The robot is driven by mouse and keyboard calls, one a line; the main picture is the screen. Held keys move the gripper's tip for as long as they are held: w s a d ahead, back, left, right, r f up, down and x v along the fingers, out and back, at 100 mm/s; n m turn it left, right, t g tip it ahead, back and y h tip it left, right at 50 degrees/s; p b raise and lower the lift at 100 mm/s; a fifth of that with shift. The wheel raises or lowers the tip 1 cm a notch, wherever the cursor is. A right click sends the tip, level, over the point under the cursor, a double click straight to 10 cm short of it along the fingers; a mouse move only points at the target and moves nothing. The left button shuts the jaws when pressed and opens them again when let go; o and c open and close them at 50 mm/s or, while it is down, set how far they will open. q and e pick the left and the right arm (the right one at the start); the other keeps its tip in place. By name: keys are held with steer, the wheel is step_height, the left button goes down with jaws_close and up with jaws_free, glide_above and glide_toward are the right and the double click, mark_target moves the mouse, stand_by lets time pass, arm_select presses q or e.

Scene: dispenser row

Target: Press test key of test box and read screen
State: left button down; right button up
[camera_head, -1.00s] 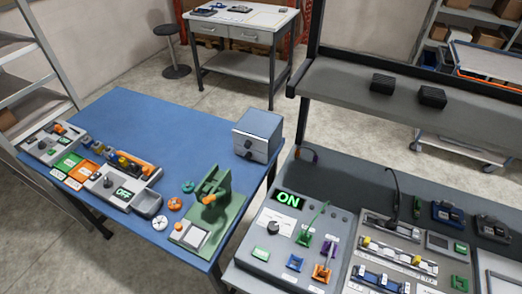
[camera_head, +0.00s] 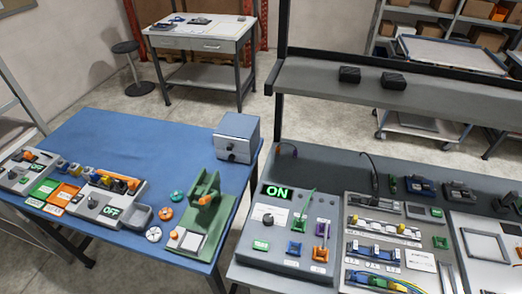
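A grey box with a sloped top (camera_head: 283,263) stands at the front left of the dark bench; it looks like the test box. Its screen (camera_head: 275,190) reads ON in green. Below the screen are a white label, a black knob (camera_head: 268,219) and a small green key-like block (camera_head: 261,245). Blue, purple and orange holders sit to the right, with a green and a pale probe upright in two of them. I cannot tell which part is the test key. Neither of my grippers shows in the head view.
A blue table (camera_head: 130,140) on the left holds a unit with an OFF screen (camera_head: 111,211), a green press-like fixture (camera_head: 206,205), small discs and a grey box (camera_head: 236,138). A raised shelf (camera_head: 400,97) with two black blocks spans the bench. Fixture panels (camera_head: 386,230) lie right of the test box.

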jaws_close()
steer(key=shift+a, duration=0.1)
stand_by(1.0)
